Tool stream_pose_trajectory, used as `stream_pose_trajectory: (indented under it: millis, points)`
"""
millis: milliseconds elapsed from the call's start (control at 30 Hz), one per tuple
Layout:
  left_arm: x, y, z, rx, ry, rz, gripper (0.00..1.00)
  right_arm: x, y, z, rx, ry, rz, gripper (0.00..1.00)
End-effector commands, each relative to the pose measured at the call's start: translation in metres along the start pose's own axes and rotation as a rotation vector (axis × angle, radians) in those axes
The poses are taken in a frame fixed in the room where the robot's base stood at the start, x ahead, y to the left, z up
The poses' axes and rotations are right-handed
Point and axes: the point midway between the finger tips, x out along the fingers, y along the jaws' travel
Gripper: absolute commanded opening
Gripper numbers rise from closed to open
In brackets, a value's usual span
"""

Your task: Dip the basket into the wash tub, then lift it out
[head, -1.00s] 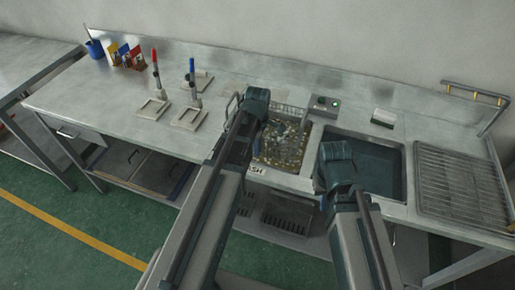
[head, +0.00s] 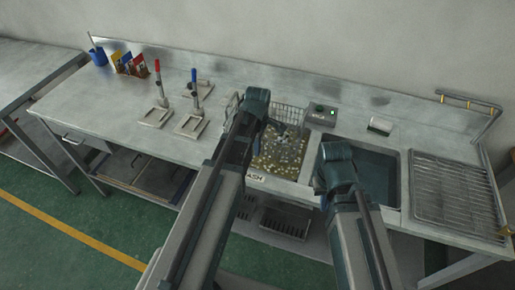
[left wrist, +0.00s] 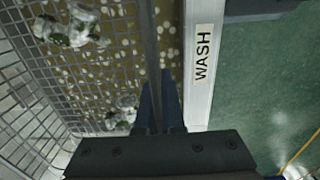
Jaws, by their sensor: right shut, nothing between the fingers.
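The wire basket (head: 290,114) is at the wash tub (head: 258,178), with its mesh wall showing at the tub's back. In the left wrist view the basket's mesh (left wrist: 22,75) is over brownish liquid dotted with pale foam, and white-and-green pieces (left wrist: 72,28) sit inside. I cannot tell how deep the basket is. My left gripper (head: 257,106) is over the tub's left side; its dark fingers (left wrist: 160,105) are closed around the basket's bar. My right gripper (head: 335,160) is above the front left of the neighbouring basin, shut and empty; its fingertips are hidden.
A dark water basin (head: 376,178) lies right of the wash tub, then a drain rack (head: 455,190). A control box (head: 322,115) stands behind. Red-topped (head: 158,80) and blue-topped (head: 195,90) stands are to the left.

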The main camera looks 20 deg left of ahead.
Motion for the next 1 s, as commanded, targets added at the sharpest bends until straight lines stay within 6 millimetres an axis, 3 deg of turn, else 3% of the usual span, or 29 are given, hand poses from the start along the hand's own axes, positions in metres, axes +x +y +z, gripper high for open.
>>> stream_pose_trajectory:
  millis: [500, 1000]
  points:
    - [-0.026, 0.000, 0.000, 0.000, 0.000, 0.001, 0.00, -0.026, 0.003, 0.002, 0.000, 0.000, 0.000, 0.00]
    - [-0.026, 0.000, 0.000, 0.000, 0.000, 0.001, 0.00, -0.026, 0.003, 0.002, 0.000, 0.000, 0.000, 0.00]
